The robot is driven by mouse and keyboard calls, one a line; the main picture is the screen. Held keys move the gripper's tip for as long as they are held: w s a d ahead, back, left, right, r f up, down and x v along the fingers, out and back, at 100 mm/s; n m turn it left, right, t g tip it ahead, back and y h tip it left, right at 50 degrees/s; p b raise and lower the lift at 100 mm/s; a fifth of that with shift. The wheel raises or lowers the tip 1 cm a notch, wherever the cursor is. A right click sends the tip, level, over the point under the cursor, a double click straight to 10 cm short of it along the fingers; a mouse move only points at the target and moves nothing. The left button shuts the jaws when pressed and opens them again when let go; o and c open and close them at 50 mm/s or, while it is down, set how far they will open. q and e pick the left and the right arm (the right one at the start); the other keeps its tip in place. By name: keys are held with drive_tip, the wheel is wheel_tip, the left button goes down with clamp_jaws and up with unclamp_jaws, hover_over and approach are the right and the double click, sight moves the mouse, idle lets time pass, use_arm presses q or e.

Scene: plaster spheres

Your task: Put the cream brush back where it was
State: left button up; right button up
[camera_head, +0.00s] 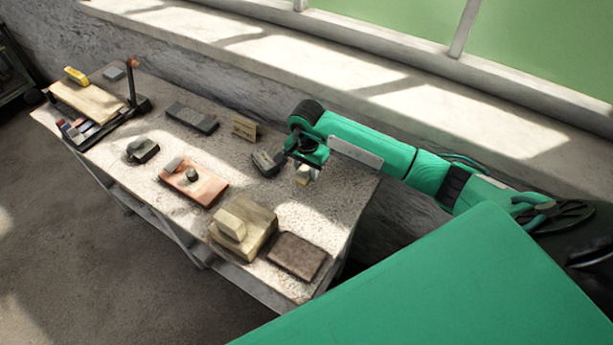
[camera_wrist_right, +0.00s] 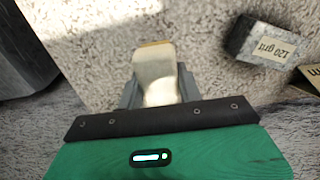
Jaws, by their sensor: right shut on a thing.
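My right gripper (camera_head: 305,165) is above the right end of the table, seen from behind and partly hidden by its own arm. In the right wrist view, its two grey fingers (camera_wrist_right: 158,86) are shut on a cream block-like thing, which I take to be the cream brush (camera_wrist_right: 154,68). Its far end has a tan edge. In the head view the cream brush (camera_head: 302,176) shows just below the gripper; I cannot tell whether it touches the table. My left gripper is not in view.
A dark block labelled 120 grit (camera_wrist_right: 268,42) lies close by. The table (camera_head: 335,205) also bears a tan sign (camera_head: 244,127), a long grey block (camera_head: 192,117), a reddish board (camera_head: 209,191), a wooden block (camera_head: 262,232) with a cream piece, and a brown mat (camera_head: 297,256). A window wall borders the back.

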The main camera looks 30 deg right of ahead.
wheel_tip(320, 180, down, 4)
drive_tip(key=shift+r+p, duration=0.25)
drive_tip(key=shift+p, duration=0.2)
drive_tip(key=shift+f, duration=0.25)
drive_tip(key=shift+f, duration=0.1)
drive_tip(key=o, duration=0.6)
drive_tip(key=shift+c, duration=0.2)
drive_tip(key=o, duration=0.4)
drive_tip(key=shift+o, duration=0.2)
